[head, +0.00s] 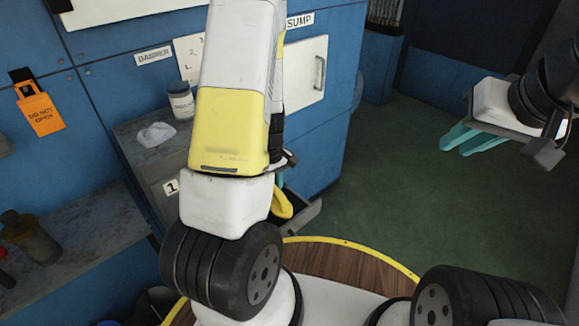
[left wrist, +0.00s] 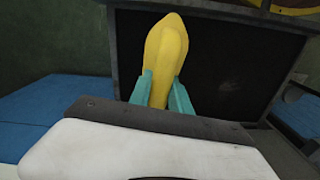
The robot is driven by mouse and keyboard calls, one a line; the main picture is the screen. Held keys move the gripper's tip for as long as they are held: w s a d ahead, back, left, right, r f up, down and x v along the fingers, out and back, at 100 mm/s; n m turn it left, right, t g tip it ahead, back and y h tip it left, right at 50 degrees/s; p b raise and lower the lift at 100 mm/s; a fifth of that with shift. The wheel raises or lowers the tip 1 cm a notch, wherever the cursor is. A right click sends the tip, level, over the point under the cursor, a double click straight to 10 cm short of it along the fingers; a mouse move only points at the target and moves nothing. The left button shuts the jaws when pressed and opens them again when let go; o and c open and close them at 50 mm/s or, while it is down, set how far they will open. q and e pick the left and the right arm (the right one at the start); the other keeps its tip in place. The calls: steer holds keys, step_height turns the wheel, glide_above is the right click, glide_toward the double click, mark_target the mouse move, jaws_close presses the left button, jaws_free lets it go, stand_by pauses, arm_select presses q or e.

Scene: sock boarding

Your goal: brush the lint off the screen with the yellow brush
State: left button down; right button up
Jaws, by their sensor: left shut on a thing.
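The yellow brush (head: 281,207) shows just beside my left forearm in the head view. In the left wrist view its yellow body (left wrist: 166,50) stands between the two teal fingers of my left gripper (left wrist: 166,92), which are shut on it. Its bristles are not visible. A dark flat panel in a grey frame (left wrist: 235,70), seemingly the screen, lies beyond the brush. In the head view my left arm hides most of the gripper. My right gripper (head: 462,145) is open and empty, over the green floor at the right.
A grey cabinet top (head: 135,135) at the left holds a white jar (head: 181,102) and a crumpled pale cloth (head: 156,134). An open drawer or tray (head: 304,217) juts out beside the brush. Bottles (head: 30,238) stand on a lower-left shelf. The floor at right is clear.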

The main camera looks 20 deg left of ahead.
arm_select(q)
steer(key=shift+s+a+f, duration=0.1)
steer(key=shift+s+a, duration=0.2)
steer(key=shift+s, duration=0.25)
steer(key=shift+s+a, duration=0.3)
steer(key=shift+s, duration=0.2)
steer(key=shift+s+a, duration=0.45)
steer(key=shift+s, duration=0.3)
steer(key=shift+s+a, duration=0.4)
steer(key=shift+s, duration=0.3)
steer(key=shift+s+a, duration=0.4)
steer(key=shift+s, duration=0.35)
steer(key=shift+s+a, duration=0.4)
steer(key=shift+s, duration=0.3)
steer(key=shift+f, duration=0.1)
step_height(320, 180, up, 6)
steer(key=shift+w+r, duration=0.1)
steer(key=shift+r, duration=1.45)
